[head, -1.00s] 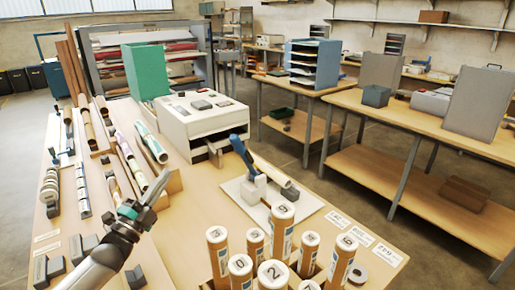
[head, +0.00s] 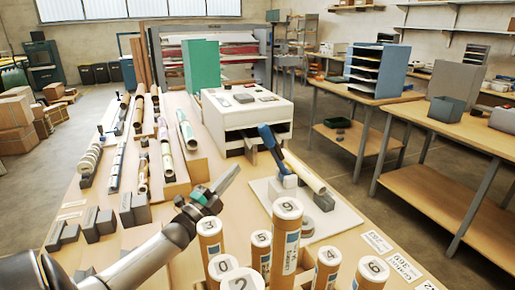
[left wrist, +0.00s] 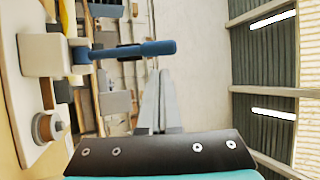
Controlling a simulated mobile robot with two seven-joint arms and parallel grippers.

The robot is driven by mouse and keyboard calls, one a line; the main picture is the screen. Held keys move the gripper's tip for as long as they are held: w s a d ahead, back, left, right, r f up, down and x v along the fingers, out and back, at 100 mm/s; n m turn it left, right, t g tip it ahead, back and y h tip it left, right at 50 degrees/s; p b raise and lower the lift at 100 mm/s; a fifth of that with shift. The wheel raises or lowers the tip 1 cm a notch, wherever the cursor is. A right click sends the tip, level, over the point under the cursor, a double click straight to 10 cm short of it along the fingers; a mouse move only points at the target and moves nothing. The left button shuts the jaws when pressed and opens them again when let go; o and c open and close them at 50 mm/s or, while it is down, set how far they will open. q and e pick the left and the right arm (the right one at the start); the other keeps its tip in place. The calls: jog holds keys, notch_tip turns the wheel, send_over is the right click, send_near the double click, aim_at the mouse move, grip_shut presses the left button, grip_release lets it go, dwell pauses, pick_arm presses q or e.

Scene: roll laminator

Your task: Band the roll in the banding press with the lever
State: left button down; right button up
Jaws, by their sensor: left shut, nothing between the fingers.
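The banding press stands on a pale base plate (head: 338,219) near the middle of the table in the head view. Its blue lever (head: 268,138) is raised and tilted, above a white block (head: 285,184). A pale roll (head: 306,173) lies slantwise in the press beside grey blocks. My left gripper (head: 231,175) is shut and empty, left of the press and apart from the lever. In the left wrist view, the shut fingers (left wrist: 158,98) show below the lever (left wrist: 130,50), and a roll end (left wrist: 46,127) shows at the left. My right gripper is not in view.
Several upright numbered tubes (head: 286,235) stand at the front, close to the press. A white machine (head: 247,112) stands behind it. Rolls on racks (head: 167,165) and grey blocks (head: 98,222) lie to the left. The air above the press looks clear.

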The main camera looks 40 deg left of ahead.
aim_at(263, 138)
pick_arm(q)
jog(key=b+x, duration=0.1)
jog(key=x, duration=1)
jog(key=shift+w, duration=0.15)
jog(key=shift+d+r, duration=0.1)
